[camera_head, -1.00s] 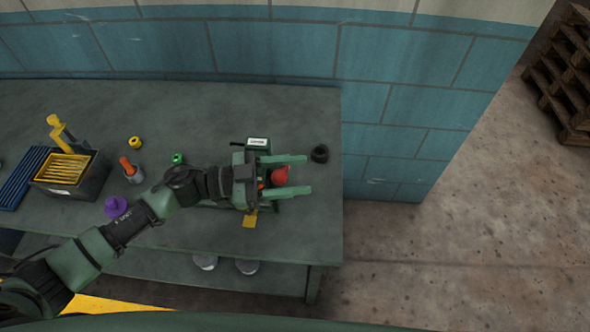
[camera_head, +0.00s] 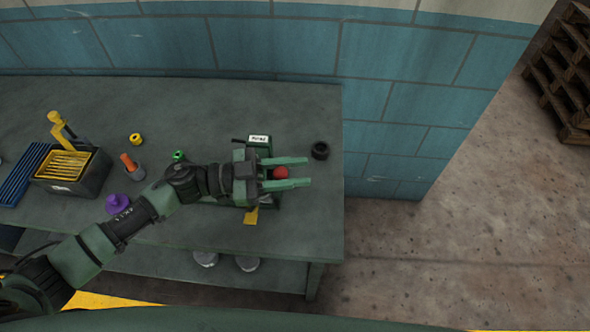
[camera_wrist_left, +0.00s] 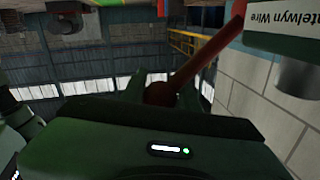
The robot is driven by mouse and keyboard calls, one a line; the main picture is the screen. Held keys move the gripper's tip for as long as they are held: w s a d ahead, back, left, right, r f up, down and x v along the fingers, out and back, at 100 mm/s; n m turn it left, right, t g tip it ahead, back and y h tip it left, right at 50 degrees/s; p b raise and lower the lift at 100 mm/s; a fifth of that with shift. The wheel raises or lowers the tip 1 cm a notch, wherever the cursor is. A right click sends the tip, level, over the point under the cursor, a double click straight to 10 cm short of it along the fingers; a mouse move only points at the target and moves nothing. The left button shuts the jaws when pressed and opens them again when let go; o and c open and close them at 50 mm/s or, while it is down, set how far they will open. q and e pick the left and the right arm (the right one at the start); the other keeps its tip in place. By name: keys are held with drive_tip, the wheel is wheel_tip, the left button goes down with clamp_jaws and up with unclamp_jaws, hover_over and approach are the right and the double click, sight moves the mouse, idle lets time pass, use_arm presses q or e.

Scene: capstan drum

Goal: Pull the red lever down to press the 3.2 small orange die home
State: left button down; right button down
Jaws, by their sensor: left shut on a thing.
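My left gripper (camera_head: 296,172) is shut on the round red knob of the red lever (camera_head: 280,173), with a green finger on either side of it. In the left wrist view, the red shaft of the lever (camera_wrist_left: 207,55) slants down to its knob between my fingers (camera_wrist_left: 162,93). The green press (camera_head: 258,141) is largely hidden under my gripper; its white-labelled top shows behind. In the left wrist view its label panel (camera_wrist_left: 285,32) appears upside down at the upper right. I cannot make out the small orange die at the press. My right gripper is not in view.
On the bench (camera_head: 230,105) are a black ring (camera_head: 320,151), a green ring (camera_head: 179,156), a yellow ring (camera_head: 135,139), an orange-topped piece (camera_head: 129,161), a purple piece (camera_head: 116,203) and a dark box (camera_head: 84,178). A tiled wall (camera_head: 300,45) stands behind. The bench ends to the right.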

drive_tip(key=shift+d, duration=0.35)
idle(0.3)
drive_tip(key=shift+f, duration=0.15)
